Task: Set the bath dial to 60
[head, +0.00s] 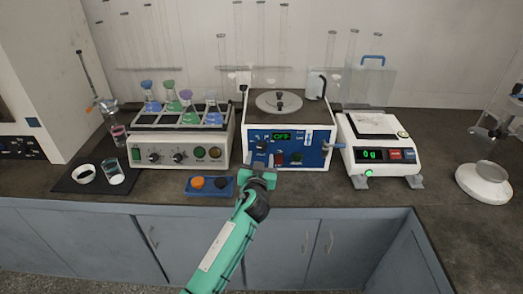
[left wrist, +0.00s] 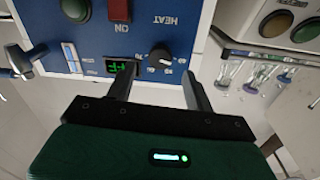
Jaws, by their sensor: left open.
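The bath (head: 283,115) is a white box with a blue front panel and a round lid on top. Its green display reads OFF. The dial (left wrist: 160,55) is a dark round knob with a pale pointer mark and small numbers around it, on the panel beside the word HEAT. The numbers are too small to read surely. My left gripper (head: 262,166) is open in front of the panel's left part. In the left wrist view its two fingers (left wrist: 159,72) stand apart, one on each side of the dial, with no clear contact. My right gripper is not in view.
A shaker with several flasks (head: 182,125) stands left of the bath, and a balance (head: 378,145) reading 0 g stands right. A blue tray (head: 222,187) with orange and black pieces lies in front. A lever sticks out at the panel's right edge.

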